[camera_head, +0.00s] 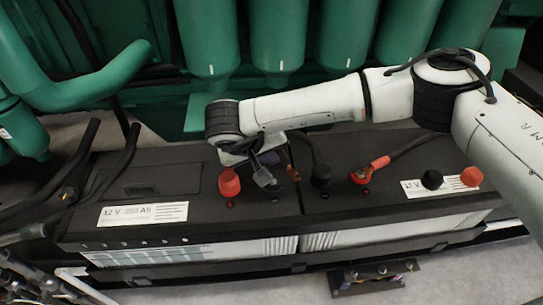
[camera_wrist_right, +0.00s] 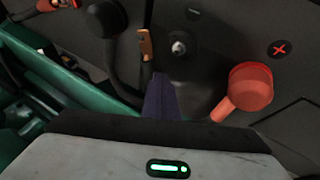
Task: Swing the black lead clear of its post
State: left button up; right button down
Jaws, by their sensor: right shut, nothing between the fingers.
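The black lead ends in a copper lug (camera_wrist_right: 145,46), which lies beside a bare metal post (camera_wrist_right: 179,48) in the right wrist view, apart from it. In the head view the lug (camera_head: 292,172) shows small, just right of my right gripper (camera_head: 264,179). That gripper is shut and empty, pointing down over the left battery (camera_head: 150,181) by the post. One dark finger shows in the wrist view, below the post and lug. Whether it touches the lead, I cannot tell. My left gripper is not in view.
A red boot (camera_head: 229,182) stands left of the gripper. A black boot (camera_head: 320,172) with its cable and a red lead (camera_head: 372,166) lie to the right. Black (camera_head: 432,180) and red (camera_head: 470,177) caps sit further right. Green engine parts (camera_head: 278,40) stand behind.

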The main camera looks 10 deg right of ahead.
jog(key=a, duration=0.1)
jog(key=a+r, duration=0.1)
jog(key=s+a, duration=0.1)
jog(key=a, duration=0.1)
jog(key=shift+s+a+r, duration=0.1)
jog(key=shift+r, duration=0.3)
jog(key=v, duration=0.8)
jog(key=shift+s+r, duration=0.3)
jog(key=shift+s, duration=0.15)
